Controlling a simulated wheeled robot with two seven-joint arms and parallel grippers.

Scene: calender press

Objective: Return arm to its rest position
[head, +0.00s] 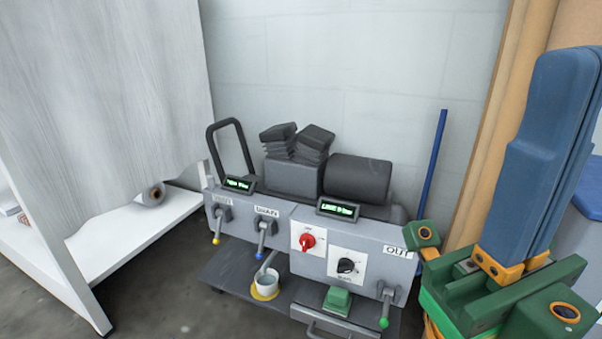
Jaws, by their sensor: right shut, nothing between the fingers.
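My right gripper (568,66) is large at the right edge, with its blue fingers pointing up from a green and orange wrist. The fingers are together with nothing visible between them. It is apart from everything in view and stands to the right of the grey calender press (283,239). My left gripper is not in view.
The press carries a dark roller (357,179), a red knob (307,241), a black knob (346,266) and several levers. A white shelf unit (105,110) fills the left. A blue pole (431,180) leans at the wall.

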